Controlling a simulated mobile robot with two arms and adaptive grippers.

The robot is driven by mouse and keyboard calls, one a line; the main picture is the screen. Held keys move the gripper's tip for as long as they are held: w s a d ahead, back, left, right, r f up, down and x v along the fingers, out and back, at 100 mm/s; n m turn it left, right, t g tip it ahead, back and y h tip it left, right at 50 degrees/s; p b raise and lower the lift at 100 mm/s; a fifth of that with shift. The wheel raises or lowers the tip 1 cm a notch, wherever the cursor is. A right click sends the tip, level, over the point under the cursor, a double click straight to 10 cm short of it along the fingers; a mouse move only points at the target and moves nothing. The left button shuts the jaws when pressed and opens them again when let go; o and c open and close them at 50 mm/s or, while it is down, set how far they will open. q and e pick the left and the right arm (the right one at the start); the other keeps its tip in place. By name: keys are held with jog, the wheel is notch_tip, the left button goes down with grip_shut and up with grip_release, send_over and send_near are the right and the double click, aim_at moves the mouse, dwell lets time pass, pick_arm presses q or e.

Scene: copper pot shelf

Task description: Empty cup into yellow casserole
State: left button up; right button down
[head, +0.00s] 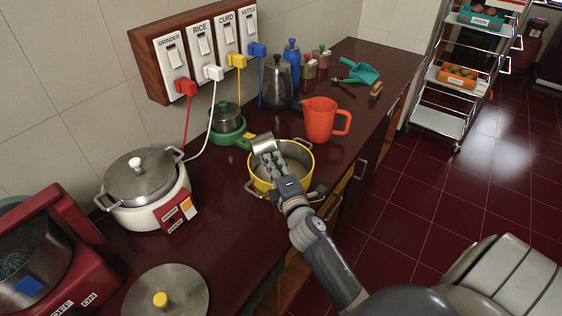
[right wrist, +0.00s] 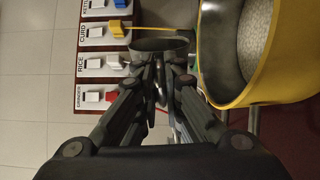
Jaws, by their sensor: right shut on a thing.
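The yellow casserole (head: 254,180) stands on the dark red counter, open, with a steel inside. In the right wrist view the casserole (right wrist: 265,95) is at the right, with pale grainy contents (right wrist: 275,40) in it. My right gripper (head: 268,155) is over the casserole's far left part, shut on a small grey metal cup (head: 263,141). The cup (right wrist: 160,43) also shows between the fingertips in the right wrist view. It looks tilted; its inside is mostly hidden, so I cannot tell whether anything is left in it. My left gripper is out of view.
An orange-red mug (head: 320,120) stands just behind the casserole. A green-based pot (head: 228,125) is to its left and a white rice cooker (head: 150,200) further left. A loose steel lid (head: 168,292) lies in front. Cords hang from the switch board (head: 200,45).

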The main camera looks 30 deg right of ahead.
jog(key=n, duration=0.1)
jog(key=a+f+n, duration=0.1)
jog(key=shift+w+n, duration=0.1)
jog(key=shift+n, duration=0.3)
jog(key=n, duration=0.1)
jog(key=f+n, duration=0.1)
jog(key=n, duration=0.2)
jog(key=shift+w+a+f+n+b, duration=0.1)
jog(key=shift+a+f+n+b, duration=0.1)
jog(key=shift+a+n+b, duration=0.2)
jog(key=shift+a+r+n+p, duration=0.15)
jog(key=shift+n+p, duration=0.25)
jog(key=shift+n, duration=0.5)
notch_tip(320, 180, up, 6)
jog(key=a+n+p, duration=0.2)
jog(key=n+p, duration=0.5)
jog(key=p, duration=0.2)
jog(key=shift+w+a+n+p, duration=0.15)
jog(key=shift+w+n+p, duration=0.2)
jog(key=shift+n, duration=0.05)
jog(key=shift+r+p, duration=1.5)
jog(key=shift+r, duration=1.45)
